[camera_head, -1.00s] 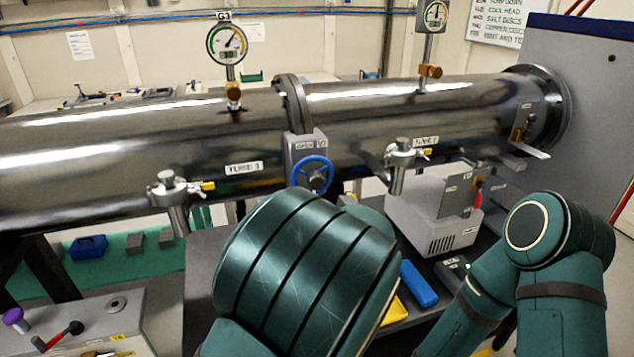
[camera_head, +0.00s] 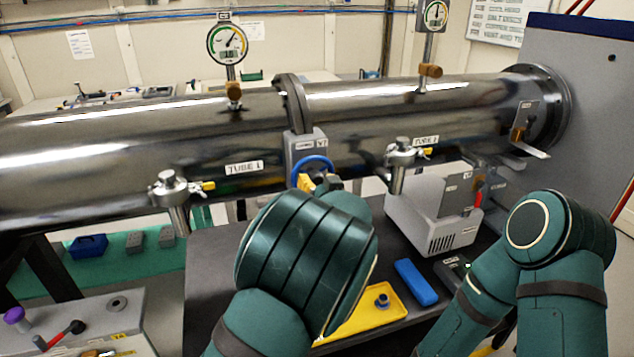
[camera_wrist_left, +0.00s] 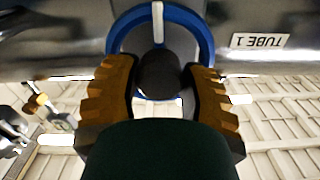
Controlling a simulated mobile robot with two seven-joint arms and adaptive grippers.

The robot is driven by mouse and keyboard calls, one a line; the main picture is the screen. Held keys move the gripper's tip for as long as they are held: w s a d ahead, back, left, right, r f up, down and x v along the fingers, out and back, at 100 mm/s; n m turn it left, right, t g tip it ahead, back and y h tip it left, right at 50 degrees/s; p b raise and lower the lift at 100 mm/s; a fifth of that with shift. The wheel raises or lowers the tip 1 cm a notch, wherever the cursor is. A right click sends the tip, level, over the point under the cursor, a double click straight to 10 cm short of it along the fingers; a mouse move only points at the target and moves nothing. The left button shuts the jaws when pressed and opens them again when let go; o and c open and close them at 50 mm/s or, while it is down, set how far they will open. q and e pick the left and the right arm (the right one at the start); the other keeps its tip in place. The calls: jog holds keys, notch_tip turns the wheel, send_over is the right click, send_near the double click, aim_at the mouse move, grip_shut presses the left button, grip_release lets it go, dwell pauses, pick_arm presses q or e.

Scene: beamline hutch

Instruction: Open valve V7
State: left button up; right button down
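Valve V7 has a grey body (camera_head: 305,148) hanging at the flange between the two tube sections, with a blue handwheel (camera_head: 316,159) on its front. The wheel's lower part is hidden behind my left gripper (camera_head: 315,183) in the head view. In the left wrist view the blue wheel (camera_wrist_left: 204,35) arches around a dark round hub (camera_wrist_left: 160,74). The orange ribbed fingers of my left gripper (camera_wrist_left: 160,68) stand apart on either side of the hub, at the wheel's near side. I cannot tell whether they touch it. My right gripper is out of view; only my right arm shows.
The steel tube (camera_head: 90,150) spans the view, with a clamped side port (camera_head: 175,188) left of the valve and another (camera_head: 402,155) to its right. Below stand a grey pump unit (camera_head: 430,215), a yellow tray (camera_head: 365,312) and a blue case (camera_head: 416,282) on a dark bench.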

pick_arm(q)
jog(key=c, duration=0.4)
jog(key=shift+c, duration=0.2)
